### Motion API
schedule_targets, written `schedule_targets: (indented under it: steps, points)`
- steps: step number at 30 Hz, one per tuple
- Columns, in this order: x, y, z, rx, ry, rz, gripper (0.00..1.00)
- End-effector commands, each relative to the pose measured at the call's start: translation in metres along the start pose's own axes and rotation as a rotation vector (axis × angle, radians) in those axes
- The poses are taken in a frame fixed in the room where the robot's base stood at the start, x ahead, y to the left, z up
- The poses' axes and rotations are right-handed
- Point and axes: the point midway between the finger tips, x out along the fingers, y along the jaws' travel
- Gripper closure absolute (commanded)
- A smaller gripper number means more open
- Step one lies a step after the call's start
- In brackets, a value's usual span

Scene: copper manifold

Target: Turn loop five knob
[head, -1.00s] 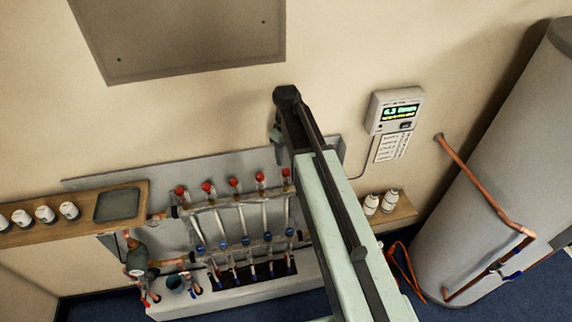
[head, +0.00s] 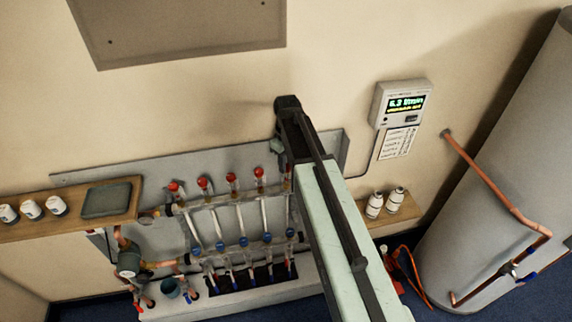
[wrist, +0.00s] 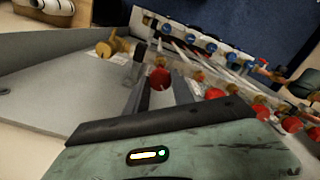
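The copper manifold (head: 240,200) on the wall has a row of red knobs on top. Four show in the head view, the rightmost clear one (head: 259,173) left of my arm; the end of the row is mostly behind my arm. In the wrist view, the end red knob (wrist: 159,79) appears in the gap between the two fingers of my gripper (wrist: 158,90). The fingers stand apart on either side of it; contact cannot be told. More red knobs (wrist: 215,93) run off to the right. My gripper is largely hidden behind my arm in the head view.
A lit meter (head: 403,103) hangs on the wall to the right, with a label below. White bottles (head: 385,202) stand on a small shelf. A grey tank (head: 500,190) with copper pipe is at right. A brass fitting (wrist: 112,44) sits beyond the end knob.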

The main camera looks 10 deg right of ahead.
Motion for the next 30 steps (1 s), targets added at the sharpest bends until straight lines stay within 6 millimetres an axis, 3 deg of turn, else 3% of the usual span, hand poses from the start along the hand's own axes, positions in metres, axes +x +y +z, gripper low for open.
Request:
schedule_targets:
  steps: [14, 15, 16, 26, 30]
  points:
    - [0.0, 0.0, 0.0, -0.071, 0.0, -0.001, 1.0]
    - [0.0, 0.001, 0.0, -0.07, 0.0, -0.001, 0.59]
    - [0.0, 0.001, 0.0, -0.07, 0.0, -0.001, 0.51]
    - [-0.001, 0.001, 0.001, -0.069, 0.0, 0.0, 0.49]
    - [-0.011, 0.001, 0.001, -0.069, 0.0, 0.0, 0.49]
